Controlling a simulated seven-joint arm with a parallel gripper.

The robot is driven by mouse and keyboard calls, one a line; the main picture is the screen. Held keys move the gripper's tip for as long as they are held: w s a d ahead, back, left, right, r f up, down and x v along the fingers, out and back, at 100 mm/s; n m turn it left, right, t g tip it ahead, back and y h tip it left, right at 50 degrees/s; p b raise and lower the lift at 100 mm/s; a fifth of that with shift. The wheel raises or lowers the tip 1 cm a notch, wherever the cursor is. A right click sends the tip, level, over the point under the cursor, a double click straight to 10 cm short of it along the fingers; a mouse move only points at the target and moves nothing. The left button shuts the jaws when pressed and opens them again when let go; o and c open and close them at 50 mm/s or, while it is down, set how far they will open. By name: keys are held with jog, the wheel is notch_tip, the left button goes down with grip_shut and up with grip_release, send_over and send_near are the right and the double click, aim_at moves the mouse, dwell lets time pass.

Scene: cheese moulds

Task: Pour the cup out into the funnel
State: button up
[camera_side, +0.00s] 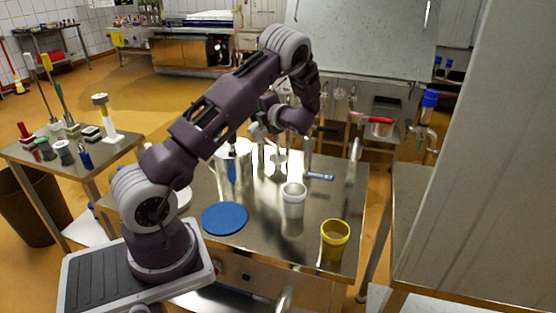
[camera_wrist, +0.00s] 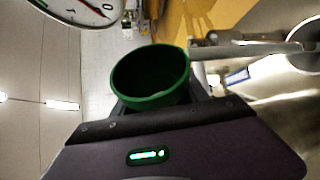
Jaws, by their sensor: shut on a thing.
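A green cup (camera_wrist: 150,78) is held between the dark fingers of my gripper (camera_wrist: 158,98). Its round mouth shows in the wrist view, and its inside looks dark, so I cannot tell what it holds. In the side view my gripper (camera_side: 262,130) is raised over the back of the steel table (camera_side: 265,235), near a large metal pot (camera_side: 235,158). The cup is too small to make out clearly there. A yellow-rimmed vessel (camera_side: 335,238) stands at the table's front right. I cannot tell whether it is the funnel; no funnel shows plainly.
A white cup (camera_side: 293,203) stands mid-table. A flat blue disc (camera_side: 225,217) lies left of it, and a blue-handled tool (camera_side: 320,176) lies behind. A side table (camera_side: 75,155) with small items is at left. A tall pale panel (camera_side: 480,150) borders the right.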

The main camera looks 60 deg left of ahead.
jog(key=shift+w+r+m, duration=0.1)
jog(key=shift+r+m, duration=0.15)
jog(key=shift+m, duration=0.15)
jog(key=shift+w+d+f+m+g+y, duration=0.1)
jog(key=shift+w+f+m+g+y, duration=0.2)
jog(key=shift+m, duration=0.35)
jog(key=shift+w+f+m+g+y, duration=0.1)
jog(key=shift+f+m+g+y, duration=0.2)
jog(key=shift+m, duration=0.35)
dwell(1.1)
jog(key=shift+w+d+r+m+y+b, duration=0.1)
jog(key=shift+w+r+m+y+b, duration=0.3)
jog(key=shift+m, duration=0.4)
dwell(0.4)
jog(key=shift+w+d+f+m+y, duration=0.1)
jog(key=shift+w+f+m+y, duration=0.3)
jog(key=shift+m, duration=0.45)
jog(key=shift+w+d+f+m+y, duration=0.1)
jog(key=shift+w+f+m+y, duration=0.15)
jog(key=shift+f+m, duration=0.45)
dwell(0.6)
jog(key=shift+w+d+r+m+y+b, duration=0.1)
jog(key=shift+w+r+m+y+b, duration=0.3)
jog(key=shift+m+b, duration=0.5)
dwell(1.0)
